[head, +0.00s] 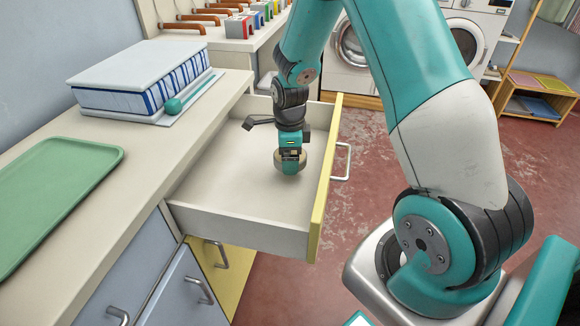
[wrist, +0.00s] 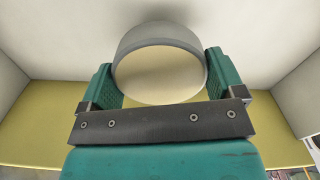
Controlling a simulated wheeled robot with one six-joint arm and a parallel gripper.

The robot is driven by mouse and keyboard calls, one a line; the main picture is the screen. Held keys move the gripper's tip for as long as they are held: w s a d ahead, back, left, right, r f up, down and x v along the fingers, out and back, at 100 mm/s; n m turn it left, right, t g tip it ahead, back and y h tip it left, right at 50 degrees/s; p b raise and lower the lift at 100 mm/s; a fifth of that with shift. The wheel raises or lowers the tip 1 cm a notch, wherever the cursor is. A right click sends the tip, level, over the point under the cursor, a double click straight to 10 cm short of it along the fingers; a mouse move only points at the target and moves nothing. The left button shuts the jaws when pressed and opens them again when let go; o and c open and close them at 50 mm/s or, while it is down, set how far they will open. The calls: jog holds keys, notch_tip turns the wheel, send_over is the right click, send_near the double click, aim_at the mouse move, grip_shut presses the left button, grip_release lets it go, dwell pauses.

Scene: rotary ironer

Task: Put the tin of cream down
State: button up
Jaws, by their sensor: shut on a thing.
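The tin of cream (wrist: 160,72) is a round, shallow tin with a grey side and a pale yellowish face. In the wrist view it sits between the two fingers of my gripper (wrist: 165,85), which is shut on it. In the head view the tin (head: 290,166) shows at the end of my gripper (head: 291,158), inside the open drawer (head: 240,200). The tin is low over the drawer floor, near the yellow front. I cannot tell whether it touches the floor. The drawer looks otherwise empty.
The drawer's yellow front (head: 327,180) with its handle (head: 341,161) stands close to the right of my gripper. The left of the drawer floor is free.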

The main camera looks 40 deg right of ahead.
jog(key=shift+f, duration=1.85)
jog(key=shift+f+b, duration=0.2)
jog(key=shift+b, duration=0.1)
jog(key=o, duration=0.8)
jog(key=shift+r, duration=0.15)
